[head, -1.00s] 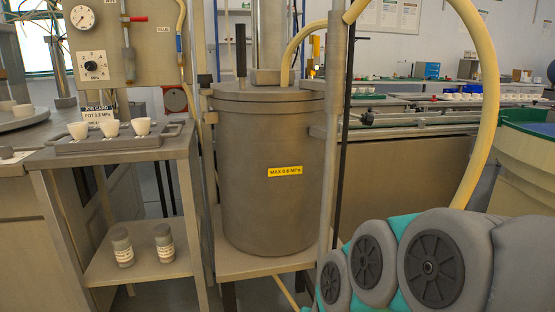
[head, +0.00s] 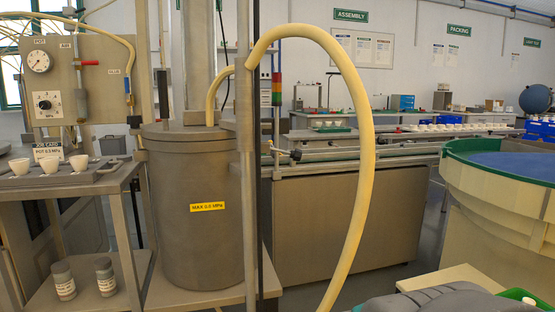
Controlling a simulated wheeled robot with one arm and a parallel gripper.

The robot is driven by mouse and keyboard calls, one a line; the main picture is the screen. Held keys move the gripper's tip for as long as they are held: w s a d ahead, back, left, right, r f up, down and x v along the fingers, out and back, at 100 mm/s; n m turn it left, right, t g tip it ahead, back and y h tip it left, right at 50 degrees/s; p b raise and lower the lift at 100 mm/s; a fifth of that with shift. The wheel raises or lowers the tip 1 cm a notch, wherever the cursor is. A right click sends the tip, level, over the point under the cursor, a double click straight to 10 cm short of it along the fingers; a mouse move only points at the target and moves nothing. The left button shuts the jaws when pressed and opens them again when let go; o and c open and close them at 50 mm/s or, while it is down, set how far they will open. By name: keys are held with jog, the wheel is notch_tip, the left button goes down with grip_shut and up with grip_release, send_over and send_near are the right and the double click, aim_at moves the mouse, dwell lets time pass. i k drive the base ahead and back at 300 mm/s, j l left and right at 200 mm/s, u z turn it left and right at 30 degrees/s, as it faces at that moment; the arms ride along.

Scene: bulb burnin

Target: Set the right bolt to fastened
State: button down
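The grey pressure pot (head: 185,245) stands on a low bench left of centre, with its lid (head: 180,136) on top and a yellow MAX label on its front. A small black knob (head: 135,121) stands at the lid's left edge, above a side bracket; it looks like the left bolt. The right bolt cannot be made out; an upright metal pole (head: 245,200) crosses in front of the pot's right side. My gripper is not in view. Only a grey part of my arm shows at the bottom right.
A yellow hose (head: 366,130) loops from the lid over to the right and down. A gauge panel (head: 80,85) is behind at the left. A side bench holds small white cups (head: 78,163) and two jars (head: 64,280). A large green-rimmed bowl (head: 510,172) stands at the right.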

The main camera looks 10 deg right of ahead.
aim_at(296, 155)
jog(key=l+u, duration=0.15)
jog(key=l, duration=0.25)
jog(key=k+l+u, duration=0.1)
jog(key=l, duration=0.3)
jog(key=k+l+u, duration=0.15)
jog(key=l, duration=0.25)
jog(key=k+l+u, duration=0.15)
jog(key=l, duration=0.25)
jog(key=k+l+u, duration=0.1)
jog(key=l, duration=0.25)
jog(key=i+j, duration=0.9)
jog(key=k+j+u, duration=0.15)
jog(key=j+u, duration=0.15)
jog(key=j, duration=0.2)
jog(key=i+l+z, duration=0.15)
jog(key=l+z, duration=0.1)
jog(key=l, duration=0.15)
